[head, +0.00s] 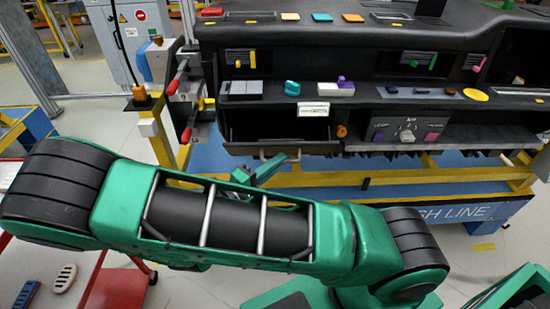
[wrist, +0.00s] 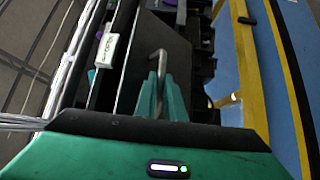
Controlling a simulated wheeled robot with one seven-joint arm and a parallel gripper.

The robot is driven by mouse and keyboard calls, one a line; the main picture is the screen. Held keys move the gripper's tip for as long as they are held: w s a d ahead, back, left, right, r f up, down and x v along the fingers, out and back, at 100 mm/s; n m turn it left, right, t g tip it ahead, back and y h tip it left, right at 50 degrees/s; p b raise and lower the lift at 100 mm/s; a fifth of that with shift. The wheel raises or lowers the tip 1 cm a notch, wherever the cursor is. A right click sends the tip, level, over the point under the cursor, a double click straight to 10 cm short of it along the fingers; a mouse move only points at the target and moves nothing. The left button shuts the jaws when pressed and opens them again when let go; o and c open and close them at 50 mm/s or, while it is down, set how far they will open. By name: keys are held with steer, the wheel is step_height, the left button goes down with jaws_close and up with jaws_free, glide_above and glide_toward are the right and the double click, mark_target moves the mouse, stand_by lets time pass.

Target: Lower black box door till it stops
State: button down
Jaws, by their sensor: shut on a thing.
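The black box door (head: 240,148) is at the lower left of the dashboard, with the dark compartment open above it. The door is swung outward and down, and its edge faces me. Its grey handle (head: 273,154) sticks out at the edge. In the wrist view, the handle (wrist: 158,56) is a bent rod in front of the black door panel (wrist: 176,55). My green gripper (head: 285,165) is at the handle. In the wrist view, the gripper's fingers (wrist: 160,97) are shut around the rod. I cannot tell whether the door is at its stop.
A white label block (head: 314,109) sits above the compartment. Colored blocks lie on the dashboard shelves. A knob panel (head: 407,130) is to the right. A yellow frame rail (head: 400,176) runs below the door. Red clamps (head: 186,135) stand at the left.

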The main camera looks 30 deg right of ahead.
steer(key=shift+a+f, duration=0.1)
steer(key=shift+f, duration=0.15)
steer(key=c, duration=1.8)
jaws_free()
steer(key=shift+w, duration=0.15)
steer(key=shift+c, duration=0.2)
steer(key=shift+r, duration=0.1)
steer(key=v, duration=1.1)
